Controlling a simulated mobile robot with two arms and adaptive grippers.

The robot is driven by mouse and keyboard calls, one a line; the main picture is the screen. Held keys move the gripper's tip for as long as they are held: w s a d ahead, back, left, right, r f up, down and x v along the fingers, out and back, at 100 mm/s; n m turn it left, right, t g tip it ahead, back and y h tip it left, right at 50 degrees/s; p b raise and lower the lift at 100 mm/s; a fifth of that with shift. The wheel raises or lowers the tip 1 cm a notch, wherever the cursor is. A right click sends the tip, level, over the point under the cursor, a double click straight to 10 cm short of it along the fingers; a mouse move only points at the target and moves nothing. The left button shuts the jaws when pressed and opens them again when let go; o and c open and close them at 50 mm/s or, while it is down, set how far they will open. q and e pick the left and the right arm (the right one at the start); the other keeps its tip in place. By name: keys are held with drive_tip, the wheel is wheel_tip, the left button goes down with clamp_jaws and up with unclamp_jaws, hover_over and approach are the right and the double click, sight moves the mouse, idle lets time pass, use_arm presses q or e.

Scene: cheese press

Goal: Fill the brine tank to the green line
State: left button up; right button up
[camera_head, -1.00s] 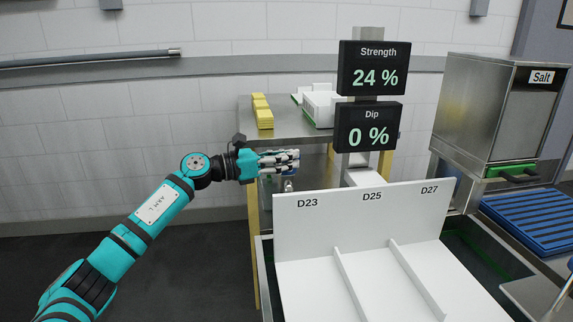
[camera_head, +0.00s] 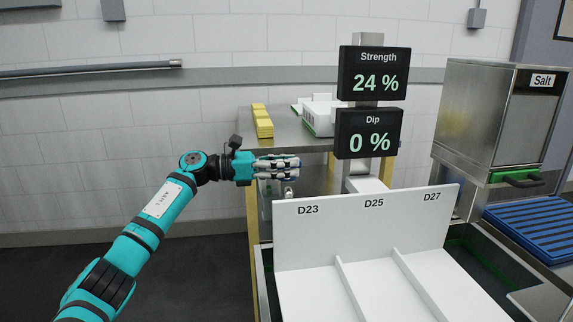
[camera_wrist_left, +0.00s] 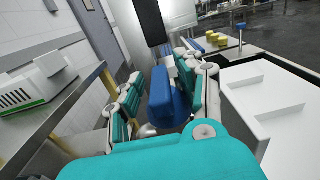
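The brine tank (camera_head: 262,285) is at the lower centre in the head view, with a white divided rack marked D23, D25 and D27 (camera_head: 365,228) in it. A green line (camera_head: 478,250) shows on its dark inner wall at the right. My left gripper (camera_head: 297,168) is beside the metal tap (camera_head: 288,192) behind the tank's left corner. In the left wrist view a blue handle (camera_wrist_left: 170,98) stands between its spread fingers (camera_wrist_left: 160,105), close to the right finger, with a gap on the left. My right gripper is out of view.
Displays read Strength 24 % (camera_head: 374,74) and Dip 0 % (camera_head: 368,133). A metal table (camera_head: 285,126) behind holds yellow blocks (camera_head: 262,121) and a white box (camera_head: 320,116). A Salt hopper (camera_head: 490,115) and blue slatted rack (camera_head: 535,222) are at the right.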

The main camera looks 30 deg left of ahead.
use_arm(q)
drive_tip(key=v, duration=1.2)
idle(0.6)
